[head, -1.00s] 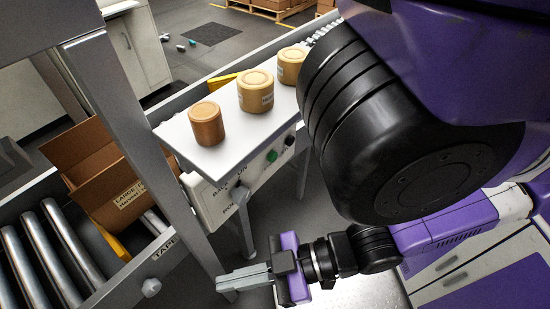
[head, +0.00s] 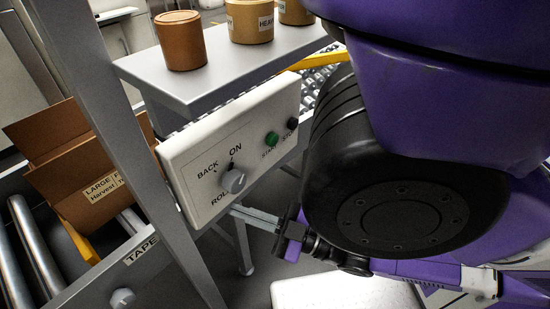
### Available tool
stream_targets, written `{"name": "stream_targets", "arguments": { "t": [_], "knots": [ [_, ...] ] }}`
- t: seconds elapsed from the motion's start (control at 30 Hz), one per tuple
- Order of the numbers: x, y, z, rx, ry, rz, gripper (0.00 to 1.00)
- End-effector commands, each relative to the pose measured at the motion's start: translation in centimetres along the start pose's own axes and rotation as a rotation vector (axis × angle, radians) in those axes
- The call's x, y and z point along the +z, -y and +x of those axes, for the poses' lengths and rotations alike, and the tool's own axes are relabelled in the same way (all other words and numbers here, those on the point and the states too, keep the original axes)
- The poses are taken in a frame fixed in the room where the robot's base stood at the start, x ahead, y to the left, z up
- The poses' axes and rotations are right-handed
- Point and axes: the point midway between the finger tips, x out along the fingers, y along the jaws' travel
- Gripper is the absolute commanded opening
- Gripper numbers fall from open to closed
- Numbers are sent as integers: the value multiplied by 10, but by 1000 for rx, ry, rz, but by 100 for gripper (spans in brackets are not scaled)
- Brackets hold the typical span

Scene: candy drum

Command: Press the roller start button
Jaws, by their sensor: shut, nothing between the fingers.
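The control panel (head: 185,160) is a white box under a grey shelf, lettered BACK, ON and ROL, the last word partly cut off. A green button (head: 271,138) labelled START sits on its right part, with a black button (head: 292,123) labelled STOP to its right. A grey knob (head: 233,181) is on the left part. My gripper (head: 238,209) is shut and empty, its grey fingers pointing left just below the panel's lower edge in the picture. It is below and left of the green button, apart from it. I cannot tell whether the fingertips touch the panel.
A brown jar (head: 181,40) and labelled tan jars (head: 250,20) stand on the grey shelf (head: 215,75) above the panel. A grey post (head: 110,120) rises left of the panel. An open cardboard box (head: 85,180) sits by rollers at left. My arm covers much of the right side.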

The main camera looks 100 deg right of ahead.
Motion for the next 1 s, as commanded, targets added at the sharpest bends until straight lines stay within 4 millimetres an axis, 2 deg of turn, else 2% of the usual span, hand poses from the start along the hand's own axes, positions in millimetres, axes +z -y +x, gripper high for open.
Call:
{"name": "stream_targets", "arguments": {
  "t": [0.03,0.1,0.13,0.2,0.3,0.4,0.5,0.7,1.0],
  "knots": [
    [19,-3,-8,36,-17,-37,0],
    [31,-13,-16,80,-43,-86,0],
    [23,-30,-18,118,-60,-128,0],
    [20,-56,-29,193,-99,-218,0],
    [16,-88,-52,294,-147,-350,0],
    [11,-112,-77,382,-184,-477,0],
    [4,-128,-99,448,-212,-582,0],
    [-5,-141,-123,511,-238,-692,0],
    [-7,-141,-126,517,-243,-703,0]
  ]
}}
